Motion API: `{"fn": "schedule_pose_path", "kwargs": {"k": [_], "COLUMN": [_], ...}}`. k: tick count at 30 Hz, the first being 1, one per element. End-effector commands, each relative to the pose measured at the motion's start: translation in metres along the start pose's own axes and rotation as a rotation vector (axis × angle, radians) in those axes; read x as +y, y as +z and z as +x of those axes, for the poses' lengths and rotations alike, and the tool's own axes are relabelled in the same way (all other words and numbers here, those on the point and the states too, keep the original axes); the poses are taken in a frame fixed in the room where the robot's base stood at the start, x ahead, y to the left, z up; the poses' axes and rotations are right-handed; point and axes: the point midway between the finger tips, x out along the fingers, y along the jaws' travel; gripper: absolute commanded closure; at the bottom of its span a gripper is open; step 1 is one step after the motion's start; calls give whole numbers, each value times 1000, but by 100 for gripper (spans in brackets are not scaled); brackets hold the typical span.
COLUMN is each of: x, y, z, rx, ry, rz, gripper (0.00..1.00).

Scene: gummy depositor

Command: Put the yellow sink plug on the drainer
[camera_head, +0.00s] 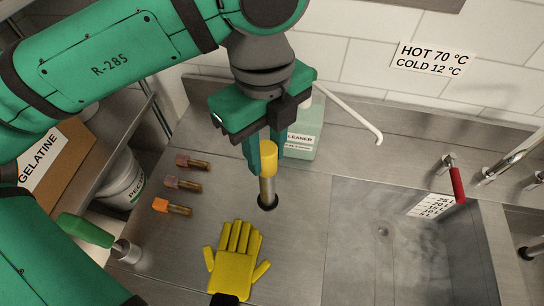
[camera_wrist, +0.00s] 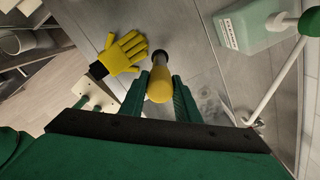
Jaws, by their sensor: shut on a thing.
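The yellow sink plug (camera_head: 267,187) has a yellow top, a steel tube and a dark foot. It is upright between the fingers of my gripper (camera_head: 268,160), which is shut on its yellow part. In the wrist view the plug (camera_wrist: 159,86) shows between the two green fingers of my gripper (camera_wrist: 160,78). The plug is over the steel drainer (camera_head: 302,212), left of the sink (camera_head: 400,250). Its foot looks at or just above the steel; I cannot tell whether it touches.
A yellow glove (camera_head: 233,262) lies in front of the plug. Three orange-brown fittings (camera_head: 178,207) lie to its left. A green cleaner bottle (camera_head: 306,128) with a white spout stands close behind my gripper. A red-handled tap (camera_head: 456,182) is right. Bare steel lies between plug and sink.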

Motion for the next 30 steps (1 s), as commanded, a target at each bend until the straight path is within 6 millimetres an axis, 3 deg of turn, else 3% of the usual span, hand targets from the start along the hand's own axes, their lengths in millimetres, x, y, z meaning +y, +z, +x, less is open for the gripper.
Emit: {"fn": "schedule_pose_path", "kwargs": {"k": [6,11,17,24,30], "x": [-25,-37,-44,-43,-44], "y": [20,28,34,35,34], "z": [35,51,63,90,93], "rx": [0,-1,-1,-3,-1], "ry": [2,0,1,0,-1], "rz": [-1,2,0,-1,0], "gripper": [100,100,100,100,100]}}
